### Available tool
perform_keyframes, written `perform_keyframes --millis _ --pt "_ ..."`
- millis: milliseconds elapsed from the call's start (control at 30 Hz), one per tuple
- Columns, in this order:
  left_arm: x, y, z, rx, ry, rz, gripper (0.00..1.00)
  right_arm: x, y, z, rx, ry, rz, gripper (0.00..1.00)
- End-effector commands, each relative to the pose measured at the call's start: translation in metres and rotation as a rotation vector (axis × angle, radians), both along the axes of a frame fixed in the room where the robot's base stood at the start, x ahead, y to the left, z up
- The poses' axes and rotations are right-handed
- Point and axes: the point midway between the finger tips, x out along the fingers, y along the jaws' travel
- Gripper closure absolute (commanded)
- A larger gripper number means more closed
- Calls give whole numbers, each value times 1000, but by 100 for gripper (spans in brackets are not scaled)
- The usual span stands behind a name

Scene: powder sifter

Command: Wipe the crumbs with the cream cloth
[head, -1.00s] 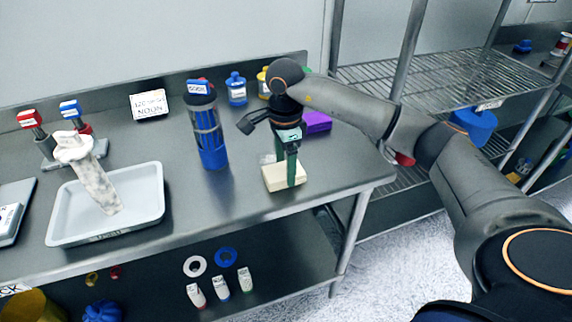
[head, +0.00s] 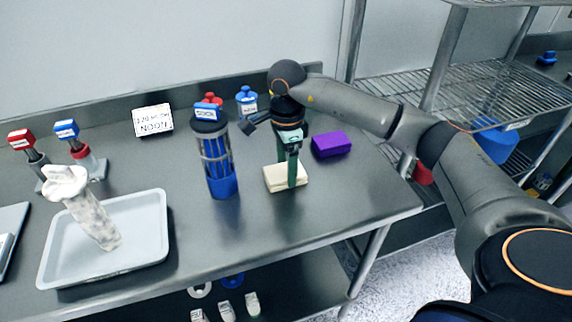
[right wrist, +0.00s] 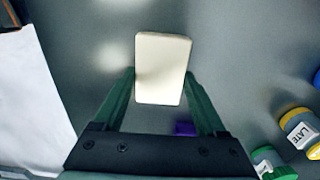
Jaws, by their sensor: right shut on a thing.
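The cream cloth (head: 275,178), a folded pale block, is at the table's right part. My right gripper (head: 285,176) points down at it, with its green fingers on either side. In the right wrist view the cloth (right wrist: 162,68) sits between the fingertips and my right gripper (right wrist: 162,80) is shut on it. The cloth is at or just above the table top; I cannot tell if it touches. No crumbs can be made out. My left gripper is not in view.
A blue-based cylinder (head: 219,165) stands just left of the cloth. A purple block (head: 331,144) lies to its right. A grey tray (head: 150,222) holds a whitish, mottled tube (head: 93,220). The table front near the cloth is clear. A wire rack (head: 440,80) stands right.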

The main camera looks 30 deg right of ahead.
Motion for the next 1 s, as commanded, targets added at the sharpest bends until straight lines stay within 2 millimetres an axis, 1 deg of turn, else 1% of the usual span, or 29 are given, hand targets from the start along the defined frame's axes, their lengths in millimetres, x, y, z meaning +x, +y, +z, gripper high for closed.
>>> perform_keyframes --millis 67,167,200,300,433,800,1000 --pt "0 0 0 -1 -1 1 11 0 -1 -1 -1 0 -2 78" --pt "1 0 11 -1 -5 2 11 0 -1 12 -1 -2 -4 78" --pt "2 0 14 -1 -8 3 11 0 -1 24 1 -5 -4 78" --pt "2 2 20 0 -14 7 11 -2 -1 32 0 0 -6 78" --pt "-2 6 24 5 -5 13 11 -3 -1 43 0 -1 -8 78" --pt "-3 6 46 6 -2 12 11 -5 -2 76 1 -1 -13 78" --pt "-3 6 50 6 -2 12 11 -6 -2 82 0 0 -14 78"
